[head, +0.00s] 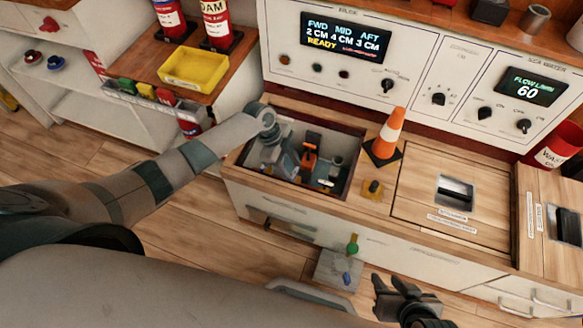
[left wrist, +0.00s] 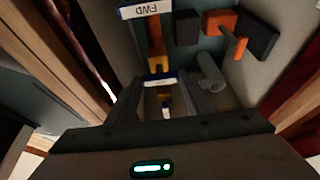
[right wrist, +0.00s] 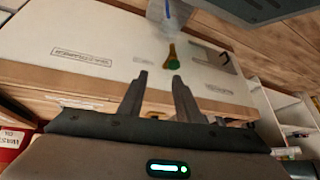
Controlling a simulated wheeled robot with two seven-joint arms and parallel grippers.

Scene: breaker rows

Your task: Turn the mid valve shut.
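My left gripper (head: 291,163) is down inside the open hatch (head: 352,131) in the counter, over the fittings there. In the left wrist view its fingers (left wrist: 161,95) stand apart, with a small yellow and white part (left wrist: 166,106) between them. I cannot tell whether they touch it. A white label (left wrist: 161,80) lies just past the fingertips; its text is unreadable. A label reading FWD (left wrist: 146,11) is further off, with a yellow-brown part (left wrist: 155,45) between the labels. I cannot tell which part is the mid valve. My right gripper (head: 398,292) is open and empty, outside the counter front.
A panel display (head: 344,38) reads FWD 2 CM, MID 4 CM, AFT 3 CM, READY. An orange cone (head: 388,135) stands right of the hatch. An orange part (left wrist: 220,22) sits between dark blocks inside.

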